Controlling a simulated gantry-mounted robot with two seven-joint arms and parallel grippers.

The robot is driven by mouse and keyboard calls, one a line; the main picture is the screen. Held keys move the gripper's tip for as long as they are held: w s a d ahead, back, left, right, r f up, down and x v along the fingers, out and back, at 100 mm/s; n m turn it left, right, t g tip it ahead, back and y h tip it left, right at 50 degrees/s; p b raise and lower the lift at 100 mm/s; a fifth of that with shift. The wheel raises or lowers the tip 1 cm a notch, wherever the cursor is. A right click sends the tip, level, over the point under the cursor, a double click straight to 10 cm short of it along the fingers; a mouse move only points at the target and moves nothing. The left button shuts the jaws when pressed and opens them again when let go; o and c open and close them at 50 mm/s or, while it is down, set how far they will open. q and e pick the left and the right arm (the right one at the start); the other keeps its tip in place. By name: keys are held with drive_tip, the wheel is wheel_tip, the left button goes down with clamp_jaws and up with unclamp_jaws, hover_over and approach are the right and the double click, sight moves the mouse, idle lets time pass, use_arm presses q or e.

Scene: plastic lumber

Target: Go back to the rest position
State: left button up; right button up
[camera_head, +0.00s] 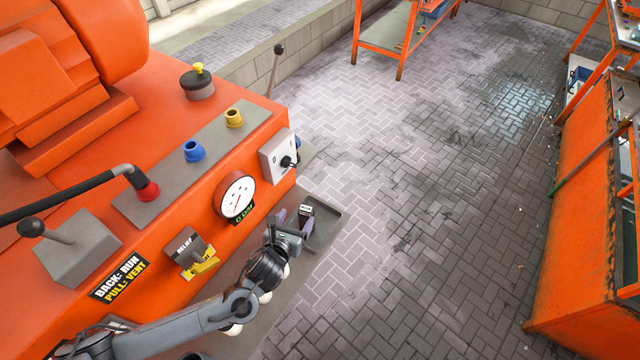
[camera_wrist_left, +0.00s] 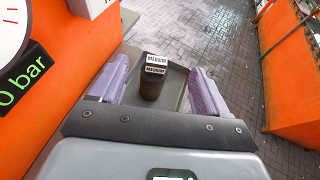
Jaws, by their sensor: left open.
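My left gripper (camera_head: 295,220) comes in from the lower left, over a grey tray on the front of the orange machine. In the left wrist view, its two purple fingers (camera_wrist_left: 160,82) are spread wide. A dark piece with white "MEDIUM" labels (camera_wrist_left: 151,88) stands on the tray between and beyond the fingers, with gaps on both sides. In the head view its label shows just past the fingers (camera_head: 306,211). My right gripper is not in view.
The orange machine (camera_head: 150,230) carries a round gauge (camera_head: 236,197), a grey lever (camera_head: 75,245), a hose with a red fitting (camera_head: 146,190), and blue and yellow sockets. The grey tray (camera_head: 330,232) juts out at its side. Paved floor is clear to the right, before an orange bin (camera_head: 580,215).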

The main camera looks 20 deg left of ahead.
use_arm(q)
drive_tip(key=s+d+f+n+g, duration=0.1)
drive_tip(key=s+d+n+g, duration=0.1)
drive_tip(key=s+n, duration=0.5)
drive_tip(key=s+d+n+g, duration=0.3)
drive_tip(key=s+n, duration=0.2)
drive_tip(key=n, duration=0.3)
drive_tip(key=s+a+r+n+g, duration=0.1)
drive_tip(key=s+a+n+g, duration=0.25)
drive_tip(key=s+n, duration=0.55)
drive_tip(key=s+a+r+n+g, duration=0.1)
drive_tip(key=s+a+n+g, duration=0.1)
drive_tip(key=s+a+n, duration=0.5)
wheel_tip(320, 180, up, 19)
drive_tip(key=d+n+p, duration=0.2)
drive_tip(key=n+p, duration=0.1)
drive_tip(key=p, duration=1.6)
drive_tip(key=shift+d+p, duration=0.3)
drive_tip(key=shift+d, duration=0.05)
drive_tip(key=shift+s+t, duration=0.1)
drive_tip(key=shift+t, duration=0.15)
